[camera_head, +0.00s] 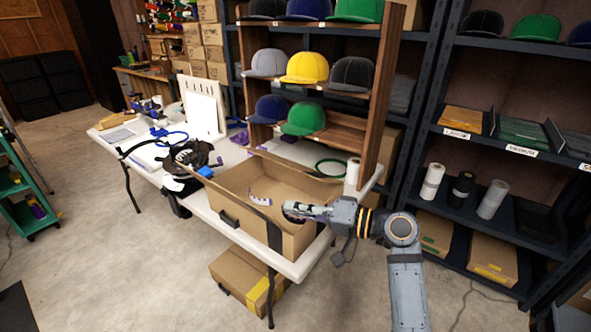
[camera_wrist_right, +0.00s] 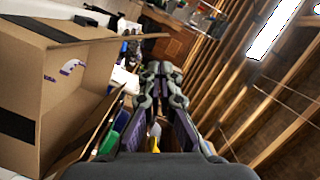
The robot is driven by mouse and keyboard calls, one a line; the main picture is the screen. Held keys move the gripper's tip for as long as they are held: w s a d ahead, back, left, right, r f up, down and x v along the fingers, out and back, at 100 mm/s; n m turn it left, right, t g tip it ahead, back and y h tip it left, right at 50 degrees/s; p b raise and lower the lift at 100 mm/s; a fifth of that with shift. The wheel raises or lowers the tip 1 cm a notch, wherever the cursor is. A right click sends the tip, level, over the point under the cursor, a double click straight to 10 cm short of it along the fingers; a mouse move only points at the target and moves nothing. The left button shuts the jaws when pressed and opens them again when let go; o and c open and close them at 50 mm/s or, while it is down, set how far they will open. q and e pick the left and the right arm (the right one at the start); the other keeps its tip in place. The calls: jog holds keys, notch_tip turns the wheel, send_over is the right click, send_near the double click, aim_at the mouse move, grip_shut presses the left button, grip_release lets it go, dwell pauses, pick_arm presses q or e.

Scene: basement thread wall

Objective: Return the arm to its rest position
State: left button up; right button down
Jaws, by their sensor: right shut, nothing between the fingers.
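My right arm (camera_head: 407,285) comes in from the lower right in the head view and bends left at a joint over the table's right end. My right gripper (camera_head: 292,210) points left and is seen over the open cardboard box (camera_head: 226,191). In the right wrist view the two dark fingers (camera_wrist_right: 162,72) come together at their tips, shut with nothing held. The box (camera_wrist_right: 75,110) stands to the left of the fingers there, apart from them. My left gripper is not in view.
A white folding table (camera_head: 203,208) carries the box, a cap rack (camera_head: 372,115) and a white roll (camera_head: 352,171). Dark shelving (camera_head: 475,159) stands close on the right. A curved purple-and-white piece (camera_head: 261,198) shows inside the box.

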jog(key=s+d+f+h, duration=0.5)
jog(key=f, duration=0.5)
jog(key=s+d+f+h, duration=0.4)
jog(key=s+d+f, duration=0.15)
jog(key=f, duration=0.45)
jog(key=s+d+f+n+g+h, duration=0.1)
jog(key=s+d+f+g+h, duration=0.2)
jog(key=s+d, duration=0.4)
jog(key=s+d+f+h, duration=0.3)
jog(key=s+d+h, duration=0.1)
jog(key=s+d, duration=0.2)
notch_tip(320, 180, down, 25)
jog(key=s+d+g, duration=0.1)
jog(key=d, duration=0.1)
jog(key=s+d+f+g, duration=0.2)
jog(key=s+f, duration=1.5)
jog(key=s, duration=0.2)
pick_arm(q)
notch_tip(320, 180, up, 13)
jog(key=p, duration=1.2)
jog(key=shift+p, duration=0.35)
pick_arm(e)
notch_tip(320, 180, up, 12)
jog(key=shift+s+r, duration=0.15)
jog(key=shift+s, duration=0.2)
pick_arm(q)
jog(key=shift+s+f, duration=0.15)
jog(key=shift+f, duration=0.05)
pick_arm(e)
jog(key=shift+a, duration=0.1)
